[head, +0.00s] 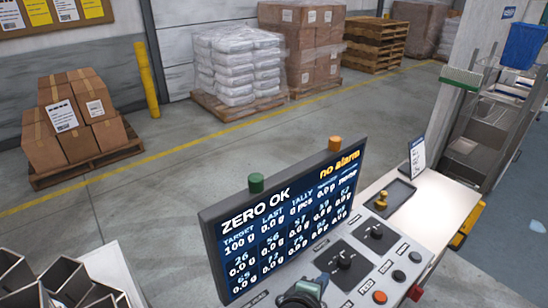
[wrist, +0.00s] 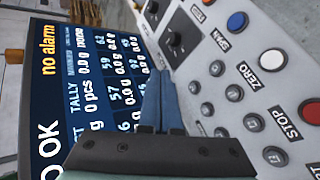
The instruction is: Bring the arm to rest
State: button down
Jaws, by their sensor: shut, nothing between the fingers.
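My gripper shows in the wrist view (wrist: 160,92) with its blue-grey fingers together and nothing between them. In the head view my gripper (head: 322,280) is at the bottom edge, in front of the screen and over the near part of the control panel; most of my arm is out of frame. The screen (head: 285,215) reads "ZERO OK" and "no alarm", and fills the left of the wrist view (wrist: 90,75). The control panel (head: 365,262) lies beside it. Whether the fingers touch the panel, I cannot tell.
A small tray (head: 390,197) holds a brass-coloured weight (head: 381,200). Grey open bins (head: 60,285) stand lower left. Open floor (head: 160,200) lies beyond the screen.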

jog(key=w+a+r+m+t+y+b, duration=0.1)
jog(key=a+r+m+t, duration=0.15)
jog(key=r, duration=0.55)
jog(key=w+a+r+m+t+b, duration=0.1)
jog(key=w+r+m+t+b, duration=0.15)
jog(key=r, duration=0.65)
jog(key=w+a+r+m+t+y+b, duration=0.1)
jog(key=a+r+m+t, duration=0.2)
jog(key=r, duration=0.5)
jog(key=s+a+r+m+t+y+b, duration=0.2)
jog(key=s+r+t, duration=0.3)
jog(key=s+r, duration=0.3)
jog(key=s+a+r+m+t+y+b, duration=0.1)
jog(key=s+r+m+t, duration=0.3)
jog(key=s+r, duration=0.4)
notch_tip(320, 180, up, 7)
jog(key=shift+s+a+t+y+b, duration=0.15)
jog(key=shift+a+t+y+b, duration=0.3)
jog(key=shift+a, duration=0.15)
